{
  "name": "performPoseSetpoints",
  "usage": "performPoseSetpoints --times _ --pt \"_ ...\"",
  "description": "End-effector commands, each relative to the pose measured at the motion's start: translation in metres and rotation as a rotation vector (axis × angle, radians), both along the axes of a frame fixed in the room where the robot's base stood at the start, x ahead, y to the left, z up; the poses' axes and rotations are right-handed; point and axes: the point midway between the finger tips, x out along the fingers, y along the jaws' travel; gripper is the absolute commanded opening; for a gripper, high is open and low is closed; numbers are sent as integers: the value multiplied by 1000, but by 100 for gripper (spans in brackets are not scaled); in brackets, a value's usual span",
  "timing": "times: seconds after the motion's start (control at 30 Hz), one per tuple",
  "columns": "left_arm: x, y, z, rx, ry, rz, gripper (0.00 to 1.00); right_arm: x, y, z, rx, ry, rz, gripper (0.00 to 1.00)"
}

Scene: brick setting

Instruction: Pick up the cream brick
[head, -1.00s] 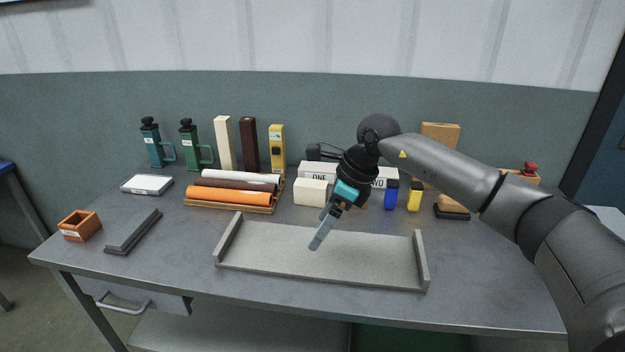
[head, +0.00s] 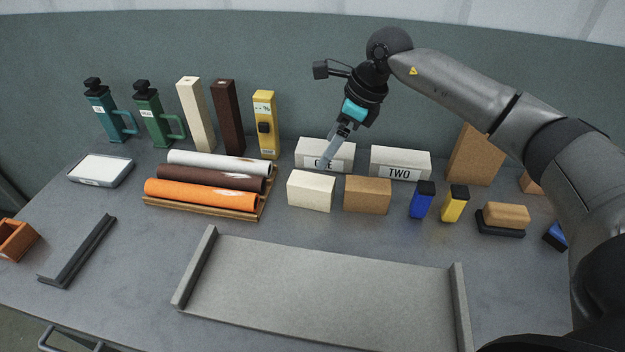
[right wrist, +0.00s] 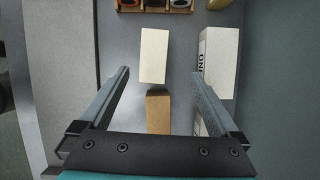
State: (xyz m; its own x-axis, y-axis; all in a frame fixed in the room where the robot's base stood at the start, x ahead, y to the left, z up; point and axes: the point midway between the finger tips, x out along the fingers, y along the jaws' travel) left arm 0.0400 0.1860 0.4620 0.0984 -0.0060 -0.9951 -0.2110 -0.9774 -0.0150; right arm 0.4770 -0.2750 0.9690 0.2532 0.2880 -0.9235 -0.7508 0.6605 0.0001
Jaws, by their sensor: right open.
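The cream brick (head: 311,191) stands on the table in front of a white block labelled ONE (head: 312,150), left of a tan brick (head: 368,194). My right gripper (head: 335,150) is open and empty above and behind the cream brick, its fingers overlapping the ONE block in the head view. In the right wrist view the cream brick (right wrist: 154,55) lies ahead, beyond and between the two open fingers (right wrist: 160,80), and the tan brick (right wrist: 158,111) is nearer, between them. My left gripper is not in view.
A white block labelled TWO (head: 400,162) stands behind the tan brick. A rack of coloured rolls (head: 210,205) is left of the cream brick. Blue (head: 422,200) and yellow (head: 455,204) small items stand right. A grey tray (head: 320,290) lies in front, with bare table between.

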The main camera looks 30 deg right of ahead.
Motion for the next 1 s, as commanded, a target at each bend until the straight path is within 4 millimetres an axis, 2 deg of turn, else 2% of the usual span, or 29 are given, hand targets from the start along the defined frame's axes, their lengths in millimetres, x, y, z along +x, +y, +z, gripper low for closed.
performPoseSetpoints --times 0.1,0.3,0.43,0.67,0.87,1.0 --pt "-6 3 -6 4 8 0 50 5 9 -26 2 4 2 98" --pt "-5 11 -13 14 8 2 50 15 21 -64 2 4 2 98" --pt "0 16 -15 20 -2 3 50 19 25 -78 2 3 2 98" --pt "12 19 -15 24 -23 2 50 21 28 -89 -1 2 2 98" --pt "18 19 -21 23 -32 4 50 19 38 -117 1 4 2 98" --pt "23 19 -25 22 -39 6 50 25 43 -132 1 2 2 98"
